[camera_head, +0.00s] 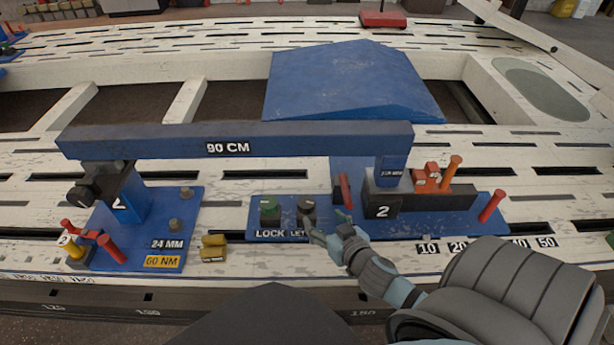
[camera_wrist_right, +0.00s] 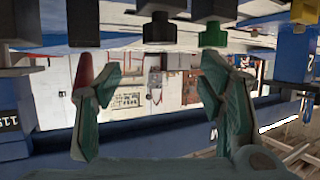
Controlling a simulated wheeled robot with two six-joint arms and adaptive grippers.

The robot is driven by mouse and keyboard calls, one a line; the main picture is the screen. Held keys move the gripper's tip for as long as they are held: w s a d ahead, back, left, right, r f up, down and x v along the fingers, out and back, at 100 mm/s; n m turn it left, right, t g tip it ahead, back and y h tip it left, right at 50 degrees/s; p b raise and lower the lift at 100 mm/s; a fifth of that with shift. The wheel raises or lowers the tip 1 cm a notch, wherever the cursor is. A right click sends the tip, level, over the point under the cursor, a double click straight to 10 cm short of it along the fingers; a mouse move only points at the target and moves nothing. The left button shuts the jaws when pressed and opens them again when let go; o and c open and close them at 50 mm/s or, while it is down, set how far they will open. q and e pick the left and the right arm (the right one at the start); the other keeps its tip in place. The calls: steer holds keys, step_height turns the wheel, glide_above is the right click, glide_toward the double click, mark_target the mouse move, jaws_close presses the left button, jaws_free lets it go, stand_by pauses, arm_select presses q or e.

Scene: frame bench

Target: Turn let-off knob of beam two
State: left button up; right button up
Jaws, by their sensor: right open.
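The let-off knob (camera_head: 307,207) is a dark round knob beside the "LET" lettering on the blue base plate (camera_head: 400,222) of the post marked 2. The green knob (camera_head: 269,206) by "LOCK" stands to its left. My right gripper (camera_head: 326,224) is open and empty, close in front and right of the let-off knob. In the right wrist view, which is upside down, the black let-off knob (camera_wrist_right: 160,28) and the green knob (camera_wrist_right: 213,34) show beyond the spread teal fingers (camera_wrist_right: 158,78). I see no contact. My left gripper is not in view.
A blue beam (camera_head: 300,139) marked 90 CM spans behind the knobs between two blue mounts. A red lever (camera_head: 345,190) stands right of the let-off knob. Red pins (camera_head: 491,206) stand at right.

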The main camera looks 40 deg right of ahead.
mark_target(308, 204)
steer(key=b+x, duration=0.2)
steer(key=x, duration=0.5)
steer(key=shift+f+b, duration=0.2)
steer(key=shift+b, duration=0.1)
steer(key=b+x, duration=0.2)
steer(key=x, duration=0.2)
steer(key=shift+w+f, duration=0.1)
steer(key=shift+w, duration=0.25)
steer(key=shift+w+d, duration=0.1)
steer(key=shift+w, duration=0.1)
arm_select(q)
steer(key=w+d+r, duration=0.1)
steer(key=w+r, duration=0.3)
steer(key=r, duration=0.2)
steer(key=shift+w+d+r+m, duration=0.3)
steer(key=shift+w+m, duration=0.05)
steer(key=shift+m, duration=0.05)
